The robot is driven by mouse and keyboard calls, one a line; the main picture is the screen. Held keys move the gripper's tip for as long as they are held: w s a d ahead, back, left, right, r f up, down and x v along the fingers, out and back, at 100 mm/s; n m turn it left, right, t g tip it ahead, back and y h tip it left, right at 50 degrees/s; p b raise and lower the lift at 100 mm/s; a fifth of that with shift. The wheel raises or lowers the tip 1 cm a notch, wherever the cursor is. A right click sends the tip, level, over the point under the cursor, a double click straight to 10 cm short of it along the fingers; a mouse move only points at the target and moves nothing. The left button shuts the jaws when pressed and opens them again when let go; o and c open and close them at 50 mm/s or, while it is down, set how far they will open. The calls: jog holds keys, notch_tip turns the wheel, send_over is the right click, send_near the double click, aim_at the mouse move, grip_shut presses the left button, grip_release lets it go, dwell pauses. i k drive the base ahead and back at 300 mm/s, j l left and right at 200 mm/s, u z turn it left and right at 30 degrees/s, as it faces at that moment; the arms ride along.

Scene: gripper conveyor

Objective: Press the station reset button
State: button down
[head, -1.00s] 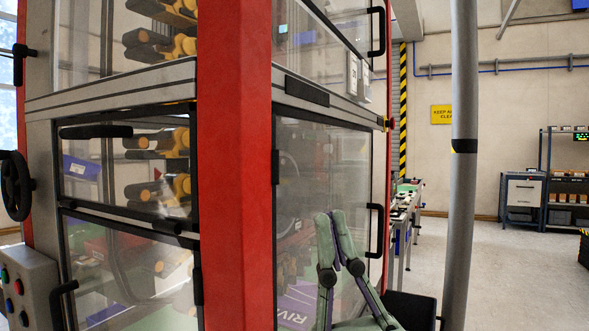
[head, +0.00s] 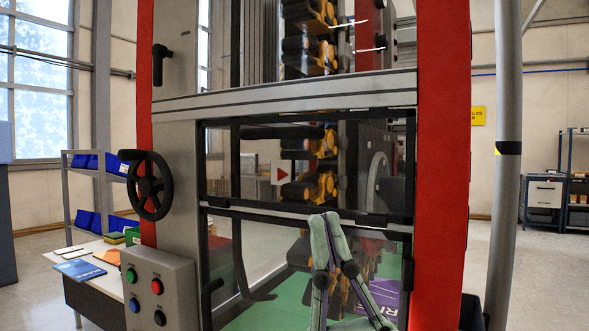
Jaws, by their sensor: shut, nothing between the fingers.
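A grey control box (head: 160,290) is on the front of the machine at the lower left in the head view. It carries a green button (head: 131,275), a red button (head: 157,286), a blue button (head: 134,305) and a black button (head: 160,317). No label tells which is the station reset button. My gripper (head: 323,217) is at the lower middle, pointing up in front of the machine's lower glass panel.
A black handwheel (head: 149,186) sits above the control box. The machine has red posts (head: 440,160) and glass doors with black handles. A grey pole (head: 507,150) stands at the right. A table (head: 90,282) with papers is at the left. Open floor shows at the far right.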

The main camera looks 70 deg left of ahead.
aim_at(134, 307)
jog(key=k+j+u, duration=0.15)
jog(key=k+u, duration=0.25)
jog(key=k+j+u, duration=0.2)
jog(key=u, duration=0.25)
jog(key=k+j+u, duration=0.2)
jog(key=j+u, duration=0.2)
